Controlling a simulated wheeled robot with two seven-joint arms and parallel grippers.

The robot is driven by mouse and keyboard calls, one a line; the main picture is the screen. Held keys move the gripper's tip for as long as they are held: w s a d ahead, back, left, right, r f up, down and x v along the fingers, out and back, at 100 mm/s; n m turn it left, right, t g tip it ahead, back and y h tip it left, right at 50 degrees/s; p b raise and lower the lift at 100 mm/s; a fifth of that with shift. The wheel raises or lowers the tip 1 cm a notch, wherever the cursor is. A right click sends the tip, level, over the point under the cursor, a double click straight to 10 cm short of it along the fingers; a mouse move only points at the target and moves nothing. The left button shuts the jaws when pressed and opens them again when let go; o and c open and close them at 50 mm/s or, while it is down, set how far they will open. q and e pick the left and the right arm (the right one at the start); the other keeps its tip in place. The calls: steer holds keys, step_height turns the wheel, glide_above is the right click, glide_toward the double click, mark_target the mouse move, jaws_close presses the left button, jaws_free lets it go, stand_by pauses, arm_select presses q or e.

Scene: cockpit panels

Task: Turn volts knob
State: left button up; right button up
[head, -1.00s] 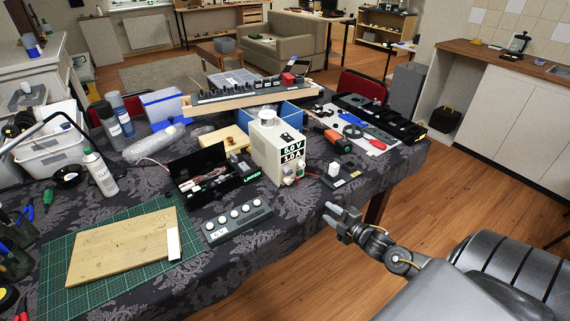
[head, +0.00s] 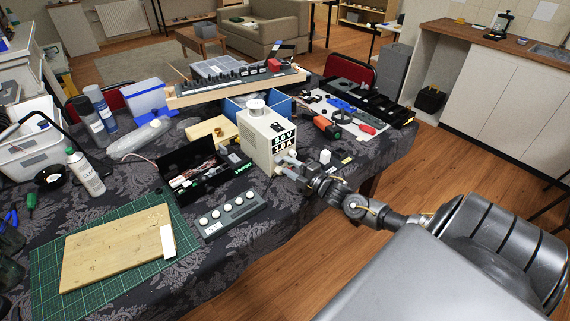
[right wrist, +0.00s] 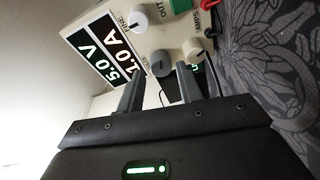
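The cream power supply (head: 254,142) stands on the table with a round white piece on top. Its black display (right wrist: 103,50) reads 5.0 V and 1.0 A in the right wrist view. Its front shows a grey knob (right wrist: 161,63), a cream knob (right wrist: 193,49) and a white knob (right wrist: 136,19) beside the word FINE. A label AMPS shows near the edge; I cannot read a volts label. My right gripper (head: 284,164) is at the lower front of the supply, open, also seen in the right wrist view (right wrist: 158,84). The grey knob lies between and beyond its fingertips; contact is unclear.
A black toolbox (head: 193,171) stands left of the supply, and a strip with several white buttons (head: 230,214) lies in front. A small dark board (head: 337,163) lies to the right, near my right gripper. A green cutting mat (head: 58,287) lies at front left.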

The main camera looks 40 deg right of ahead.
steer(key=shift+w+a, duration=0.2)
steer(key=shift+w, duration=0.8)
steer(key=c, duration=0.7)
steer(key=shift+f+m, duration=0.1)
steer(key=shift+m, duration=0.9)
steer(key=o, duration=0.7)
steer(key=shift+s, duration=0.1)
